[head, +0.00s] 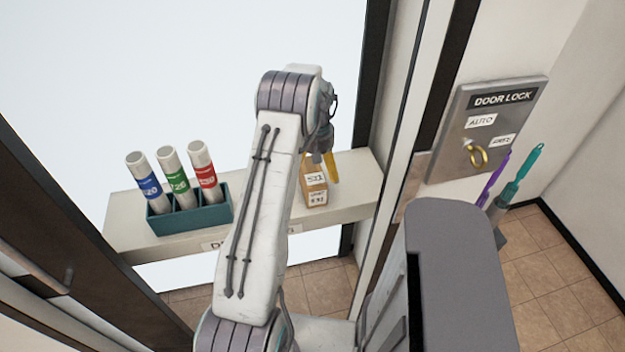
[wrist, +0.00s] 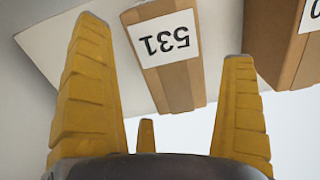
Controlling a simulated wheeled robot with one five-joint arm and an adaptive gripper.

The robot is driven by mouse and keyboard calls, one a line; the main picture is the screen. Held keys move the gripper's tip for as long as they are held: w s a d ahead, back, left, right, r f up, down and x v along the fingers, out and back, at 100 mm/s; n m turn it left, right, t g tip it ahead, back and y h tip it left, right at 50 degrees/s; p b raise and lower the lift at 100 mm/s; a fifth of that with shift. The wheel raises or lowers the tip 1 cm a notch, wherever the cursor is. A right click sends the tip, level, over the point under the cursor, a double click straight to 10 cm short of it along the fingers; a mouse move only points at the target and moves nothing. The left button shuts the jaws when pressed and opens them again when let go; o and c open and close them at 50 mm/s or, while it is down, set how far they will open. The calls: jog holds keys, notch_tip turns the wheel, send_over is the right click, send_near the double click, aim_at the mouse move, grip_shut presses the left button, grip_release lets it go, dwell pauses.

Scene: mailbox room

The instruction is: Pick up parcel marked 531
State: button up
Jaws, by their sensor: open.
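The parcel marked 531 is a tan cardboard box with a white label. In the wrist view the parcel (wrist: 178,88) shows upside down between my two yellow fingers, farther out than them, with no clear contact. In the head view a small tan box (head: 314,192) on the white shelf bears a label that seems to read 531, with another label below it. My gripper (head: 330,168) is open and empty at the right side of this box, partly hidden by my arm. The fingers (wrist: 164,45) stand wide apart in the wrist view.
A second tan parcel (wrist: 288,50) stands to the right of it in the wrist view, its label cut off. On the shelf (head: 350,178), a teal holder (head: 190,218) carries three tubes at the left. A door lock panel (head: 487,125) is on the wall at the right.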

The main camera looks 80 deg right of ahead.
jog(key=shift+f+p, duration=0.35)
jog(key=shift+f, duration=1.35)
jog(key=shift+c, duration=0.5)
jog(key=c, duration=0.9)
jog(key=shift+d+r, duration=0.1)
jog(key=shift+c, duration=0.6)
